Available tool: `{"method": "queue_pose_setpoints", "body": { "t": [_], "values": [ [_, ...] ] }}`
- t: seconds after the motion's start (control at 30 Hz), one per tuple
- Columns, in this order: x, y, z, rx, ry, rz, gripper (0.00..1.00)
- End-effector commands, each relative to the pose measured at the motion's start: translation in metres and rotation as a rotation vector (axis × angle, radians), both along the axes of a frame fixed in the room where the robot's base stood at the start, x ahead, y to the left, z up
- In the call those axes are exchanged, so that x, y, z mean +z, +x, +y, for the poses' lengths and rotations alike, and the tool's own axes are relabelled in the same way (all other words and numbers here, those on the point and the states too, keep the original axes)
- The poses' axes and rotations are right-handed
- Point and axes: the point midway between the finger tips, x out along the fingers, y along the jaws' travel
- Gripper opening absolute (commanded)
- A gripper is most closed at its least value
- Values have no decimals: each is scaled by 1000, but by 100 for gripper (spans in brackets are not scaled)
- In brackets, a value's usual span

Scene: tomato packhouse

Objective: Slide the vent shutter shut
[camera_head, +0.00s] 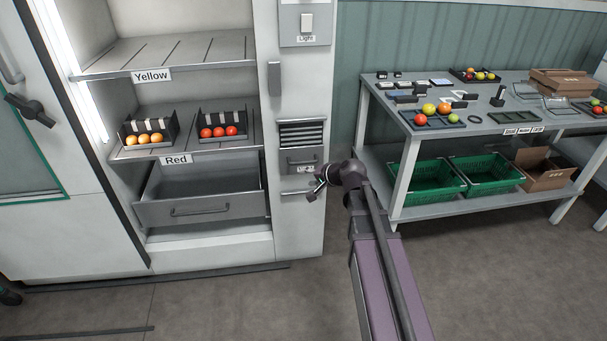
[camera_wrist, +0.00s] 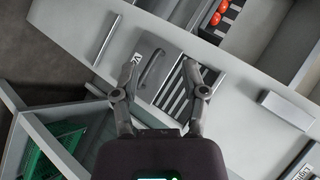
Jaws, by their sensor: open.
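The vent shutter (camera_head: 303,159) is a grey plate with a bar handle on the white cabinet's front panel. The vent's dark slats (camera_head: 302,134) show uncovered above it. In the wrist view the shutter (camera_wrist: 143,82) and its handle (camera_wrist: 153,68) lie between my fingers, with the bare slats (camera_wrist: 177,92) beside them to the right. My gripper (camera_head: 317,187) is open and empty, low in front of the panel just below the shutter. In the wrist view my gripper (camera_wrist: 160,72) has its fingertips on either side of the handle; I cannot tell any contact.
A light switch (camera_head: 307,23) is higher on the panel. Left of it, shelves hold trays of orange (camera_head: 148,134) and red tomatoes (camera_head: 222,127) above a partly open drawer (camera_head: 203,208). A workbench (camera_head: 465,132) with green crates (camera_head: 425,181) stands at right. Floor is clear in front.

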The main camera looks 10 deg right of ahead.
Motion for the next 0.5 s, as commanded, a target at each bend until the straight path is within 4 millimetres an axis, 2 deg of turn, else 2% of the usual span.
{"method": "queue_pose_setpoints", "body": {
  "t": [0.03,0.5],
  "values": [
    [-15,8,-3,-23,29,-13,57],
    [-59,63,-38,-246,310,-122,57]
  ]
}}
